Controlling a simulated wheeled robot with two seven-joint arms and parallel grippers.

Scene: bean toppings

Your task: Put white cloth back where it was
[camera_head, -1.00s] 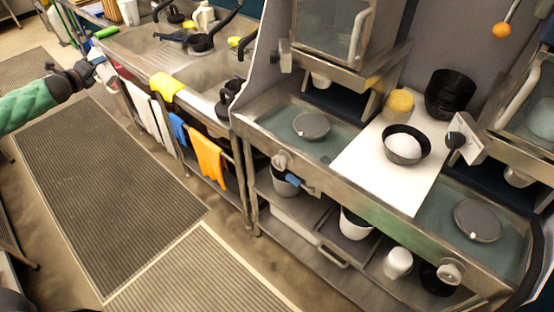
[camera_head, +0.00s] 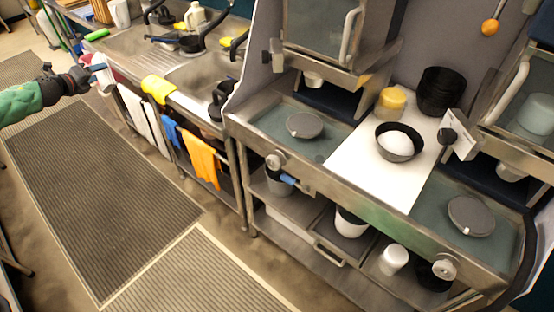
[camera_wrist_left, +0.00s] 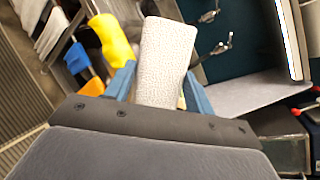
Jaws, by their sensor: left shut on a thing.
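My left gripper (camera_head: 102,74) reaches in from the left at the upper left of the head view, near the sink counter's front edge. In the left wrist view its blue fingers (camera_wrist_left: 160,85) are shut on a white textured cloth (camera_wrist_left: 165,55). The held cloth sticks out beyond the fingertips. Other white cloths (camera_head: 143,118) hang on the rail below the sink, to the right of the gripper in the head view; they also show in the left wrist view (camera_wrist_left: 50,32). My right gripper is not in view.
Along the same rail hang a yellow cloth (camera_head: 158,88), a blue cloth (camera_head: 169,130) and an orange cloth (camera_head: 201,157). The steel sink (camera_head: 195,82) lies behind them. A counter with a white board (camera_head: 372,172) and bowls stands right. The floor mat (camera_head: 95,180) is clear.

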